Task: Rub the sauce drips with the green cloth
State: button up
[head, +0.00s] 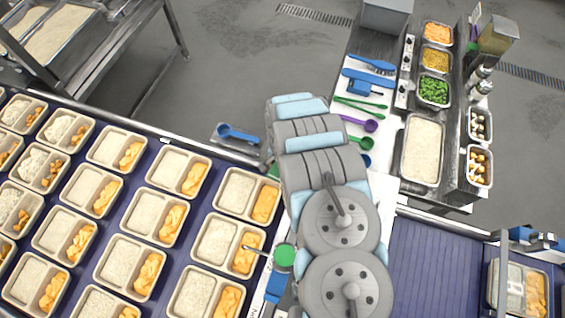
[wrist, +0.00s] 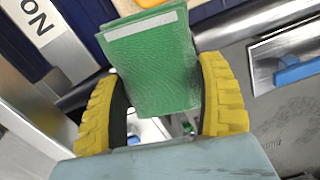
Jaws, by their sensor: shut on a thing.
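The green cloth (wrist: 152,65) is a folded pad with a pale strip along one edge. In the wrist view it sits between the two yellow fingers of my gripper (wrist: 160,105), which is shut on it. In the head view a small green patch, likely the cloth (head: 274,171), shows at the left edge of my arm; my arm hides the gripper itself. I cannot make out any sauce drips in either view.
Filled trays (head: 172,168) cover the blue conveyor at left. A blue scoop (head: 237,133) lies in a metal holder beside it. The counter at right holds utensils (head: 365,88) and a rice pan (head: 422,150). The blue belt (head: 435,262) at lower right has bare room.

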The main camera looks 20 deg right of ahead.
jog(key=shift+r+p, duration=1.5)
jog(key=shift+r, duration=1.4)
jog(key=shift+w, duration=0.1)
